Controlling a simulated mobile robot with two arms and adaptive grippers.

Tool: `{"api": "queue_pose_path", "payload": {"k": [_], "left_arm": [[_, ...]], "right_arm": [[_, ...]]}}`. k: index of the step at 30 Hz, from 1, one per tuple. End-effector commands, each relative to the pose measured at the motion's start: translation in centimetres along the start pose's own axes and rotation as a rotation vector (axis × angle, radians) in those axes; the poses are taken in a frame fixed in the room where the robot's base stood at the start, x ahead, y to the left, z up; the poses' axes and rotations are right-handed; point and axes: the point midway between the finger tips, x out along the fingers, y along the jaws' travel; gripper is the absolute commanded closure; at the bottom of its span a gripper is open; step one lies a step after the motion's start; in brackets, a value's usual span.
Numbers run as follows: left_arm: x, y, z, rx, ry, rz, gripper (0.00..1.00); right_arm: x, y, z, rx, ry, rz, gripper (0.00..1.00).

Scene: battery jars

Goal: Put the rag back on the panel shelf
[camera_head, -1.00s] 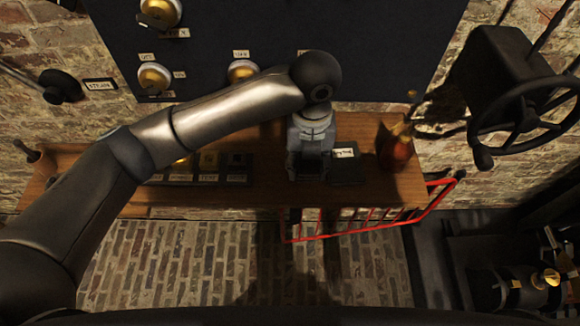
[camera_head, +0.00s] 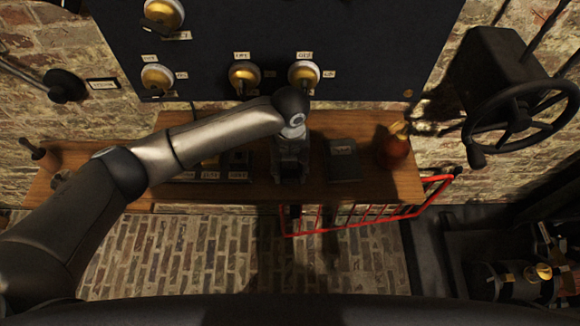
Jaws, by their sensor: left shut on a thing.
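The panel shelf (camera_head: 380,185) is a brown wooden board along the brick wall, below a dark panel (camera_head: 350,35) with brass knobs. My left gripper (camera_head: 289,178) points down over the shelf's middle, just left of a dark flat object with a small label (camera_head: 343,160). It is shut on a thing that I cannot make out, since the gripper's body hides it. No rag shows clearly. I cannot tell whether the held thing touches the shelf. My right gripper is not in view.
An orange-brown bottle (camera_head: 393,148) stands at the shelf's right. Small labelled items (camera_head: 238,165) lie left of the gripper, partly behind my arm. A red wire rack (camera_head: 380,218) juts out along the front edge. A dark handwheel (camera_head: 525,115) is at the right.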

Motion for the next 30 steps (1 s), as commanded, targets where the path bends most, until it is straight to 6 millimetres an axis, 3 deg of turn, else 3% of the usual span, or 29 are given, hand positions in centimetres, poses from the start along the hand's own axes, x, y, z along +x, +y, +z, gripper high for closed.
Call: {"api": "queue_pose_path", "payload": {"k": [3, 4, 9, 21, 26, 30], "left_arm": [[0.3, 0.0, 0.0, 0.0, 0.0, 0.0, 0.77], [0.3, 0.0, 0.0, 0.0, 0.0, -0.001, 0.55], [0.2, 0.0, 0.0, 0.0, 0.0, 0.0, 0.36], [-0.5, -0.1, 0.1, 0.0, -0.002, -0.001, 0.36], [-3.0, -0.1, 0.1, 0.001, -0.006, -0.003, 0.36], [-6.1, -0.1, 0.1, 0.001, -0.005, -0.003, 0.36]], "right_arm": [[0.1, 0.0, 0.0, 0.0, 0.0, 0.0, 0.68], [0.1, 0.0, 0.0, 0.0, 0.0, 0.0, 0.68], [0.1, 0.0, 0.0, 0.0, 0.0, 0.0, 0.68], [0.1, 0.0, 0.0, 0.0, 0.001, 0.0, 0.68], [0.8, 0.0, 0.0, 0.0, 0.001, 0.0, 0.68], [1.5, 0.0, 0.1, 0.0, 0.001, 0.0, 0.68]]}}
